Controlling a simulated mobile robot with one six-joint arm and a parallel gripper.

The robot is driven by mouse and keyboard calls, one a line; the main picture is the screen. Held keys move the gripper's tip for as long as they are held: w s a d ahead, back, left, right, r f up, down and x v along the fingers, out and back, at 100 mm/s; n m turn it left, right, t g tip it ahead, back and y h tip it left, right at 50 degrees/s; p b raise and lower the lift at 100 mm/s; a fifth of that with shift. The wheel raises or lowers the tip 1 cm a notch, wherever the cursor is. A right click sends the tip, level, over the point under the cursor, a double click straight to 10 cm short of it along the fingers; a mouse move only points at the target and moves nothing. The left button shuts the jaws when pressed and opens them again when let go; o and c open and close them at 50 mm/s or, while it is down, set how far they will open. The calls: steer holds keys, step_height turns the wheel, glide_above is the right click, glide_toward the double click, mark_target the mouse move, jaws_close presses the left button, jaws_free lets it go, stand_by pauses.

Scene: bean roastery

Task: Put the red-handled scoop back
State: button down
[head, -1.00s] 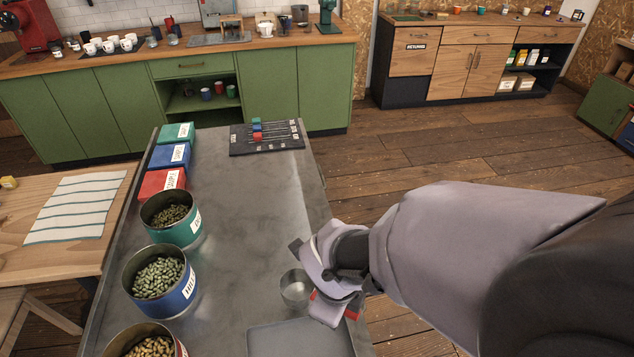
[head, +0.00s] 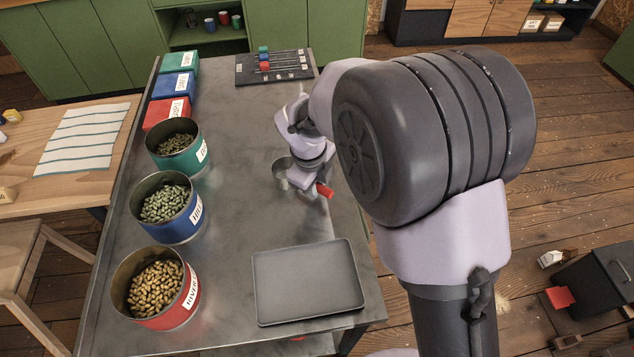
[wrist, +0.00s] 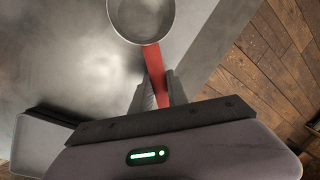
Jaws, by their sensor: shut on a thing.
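The red-handled scoop has a round metal bowl (head: 283,168) and a red handle that sticks out at the right of my gripper (head: 308,186). My gripper is shut on the handle above the right half of the grey metal table. In the wrist view the scoop (wrist: 155,65) points away from me, its handle between the two fingers (wrist: 158,92) and its bowl at the top edge. The bowl looks empty. I cannot tell exactly how high the scoop is above the table.
A dark flat tray (head: 308,282) lies at the table's near right. Open green (head: 190,160), blue (head: 185,228) and red (head: 170,318) bean tins line the left. Behind them are closed sample boxes (head: 172,85). A black rack (head: 243,70) with coloured-ended tools lies at the back.

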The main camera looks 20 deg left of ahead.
steer(key=shift+f, duration=0.1)
steer(key=c, duration=1.3)
jaws_free()
